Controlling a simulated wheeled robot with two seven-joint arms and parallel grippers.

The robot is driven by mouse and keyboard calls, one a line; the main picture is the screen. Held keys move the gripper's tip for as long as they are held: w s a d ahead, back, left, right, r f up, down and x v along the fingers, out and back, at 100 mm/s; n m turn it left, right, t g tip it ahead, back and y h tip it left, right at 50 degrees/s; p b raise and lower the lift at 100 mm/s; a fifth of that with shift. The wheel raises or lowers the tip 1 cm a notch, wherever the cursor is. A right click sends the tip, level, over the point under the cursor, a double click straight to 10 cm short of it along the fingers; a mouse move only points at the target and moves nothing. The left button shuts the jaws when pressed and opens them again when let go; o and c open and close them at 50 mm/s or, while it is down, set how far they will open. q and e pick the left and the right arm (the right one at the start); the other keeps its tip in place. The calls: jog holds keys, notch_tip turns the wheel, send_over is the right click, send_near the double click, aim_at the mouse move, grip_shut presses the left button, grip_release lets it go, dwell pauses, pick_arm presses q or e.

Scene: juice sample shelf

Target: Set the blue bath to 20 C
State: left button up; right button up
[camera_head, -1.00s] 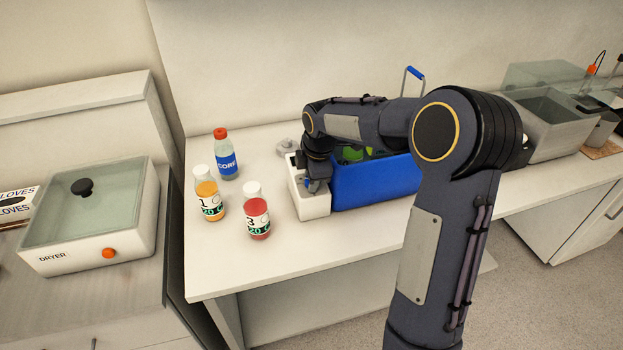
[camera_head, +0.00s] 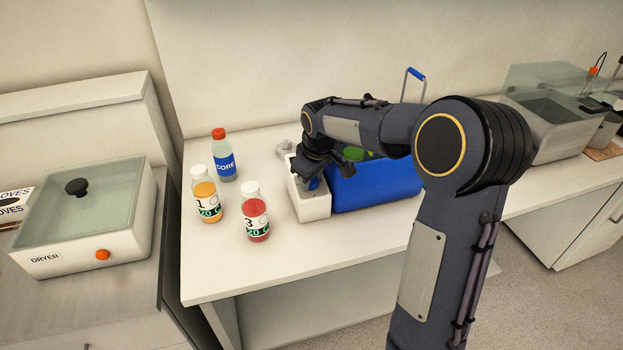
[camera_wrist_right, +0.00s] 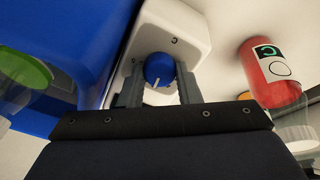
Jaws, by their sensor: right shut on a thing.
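The blue bath (camera_head: 375,187) stands on the bench, with a white control box (camera_head: 311,208) at its left end. In the right wrist view the box (camera_wrist_right: 195,30) carries a round blue knob (camera_wrist_right: 158,66) with a white pointer line, and a letter C is printed near it. My right gripper (camera_wrist_right: 160,84) has one finger on each side of the knob and is shut on it. In the head view the right gripper (camera_head: 315,181) is over the box and mostly hides the knob. Scale numbers cannot be read. My left gripper is not in view.
Bottle 1 (camera_head: 205,194) with orange juice, bottle 3 (camera_head: 256,213) with red juice and a CORE bottle (camera_head: 224,160) stand left of the box. A green-capped item (camera_head: 355,153) is in the bath. A dryer (camera_head: 85,220) is at left, a grey bath (camera_head: 550,135) at right.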

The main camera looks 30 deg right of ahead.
jog(key=shift+m, duration=1.9)
jog(key=shift+r, duration=0.1)
jog(key=o, duration=1)
jog(key=shift+c, duration=0.2)
jog(key=v, duration=0.7)
jog(key=shift+r+b, duration=0.35)
jog(key=shift+b, duration=0.1)
